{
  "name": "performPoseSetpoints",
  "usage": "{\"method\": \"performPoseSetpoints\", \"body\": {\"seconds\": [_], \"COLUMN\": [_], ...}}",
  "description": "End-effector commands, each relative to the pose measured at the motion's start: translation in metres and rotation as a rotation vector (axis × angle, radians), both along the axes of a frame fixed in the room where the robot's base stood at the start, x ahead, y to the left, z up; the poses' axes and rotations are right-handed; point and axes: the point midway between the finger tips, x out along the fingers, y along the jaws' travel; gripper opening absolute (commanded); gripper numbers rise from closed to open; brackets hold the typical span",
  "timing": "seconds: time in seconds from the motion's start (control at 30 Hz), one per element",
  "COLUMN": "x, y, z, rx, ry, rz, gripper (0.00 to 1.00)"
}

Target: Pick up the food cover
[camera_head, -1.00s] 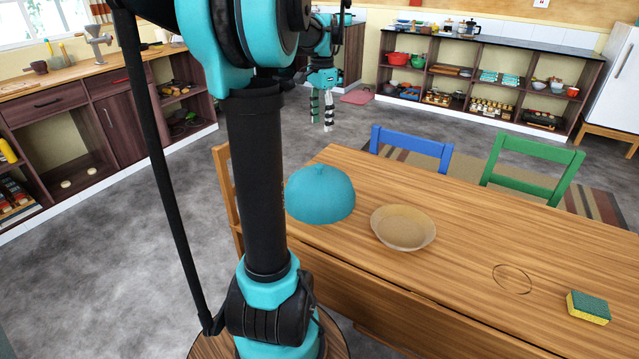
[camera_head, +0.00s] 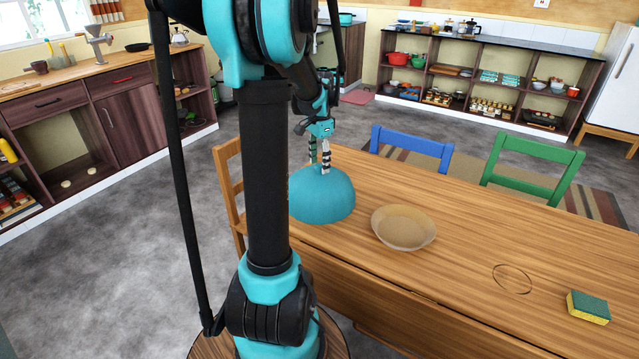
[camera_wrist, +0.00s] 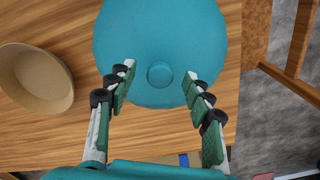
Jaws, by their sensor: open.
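The teal domed food cover (camera_head: 322,198) sits on the wooden table at its left end, partly hidden behind my arm in the head view. In the wrist view the food cover (camera_wrist: 160,30) fills the upper middle, with its round knob (camera_wrist: 159,75) near the lower part. My gripper (camera_head: 319,165) is right above the top of the cover in the head view. In the wrist view my gripper (camera_wrist: 158,82) is open, with one finger on each side of the knob. The fingers show no contact with the knob.
A tan bowl (camera_head: 403,227) stands on the table (camera_head: 460,260) close to the right of the cover. A green and yellow sponge (camera_head: 588,307) lies at the right. A wooden chair (camera_head: 228,185), a blue chair (camera_head: 411,148) and a green chair (camera_head: 533,165) stand around the table.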

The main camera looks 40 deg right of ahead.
Motion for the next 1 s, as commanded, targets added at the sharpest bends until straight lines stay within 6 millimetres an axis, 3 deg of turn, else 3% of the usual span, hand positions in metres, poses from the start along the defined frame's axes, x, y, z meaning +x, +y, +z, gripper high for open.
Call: {"method": "performPoseSetpoints", "body": {"seconds": [0.17,0.43,0.83,1.0], "x": [0.000,0.000,0.000,0.000], "y": [-0.001,-0.001,0.000,0.000], "z": [-0.018,-0.020,-0.021,-0.021], "rx": [0.000,0.000,0.000,0.000], "ry": [0.000,0.000,0.000,0.000], "rz": [0.000,-0.001,-0.001,-0.001], "gripper": [0.51,0.51,0.02,0.00]}}
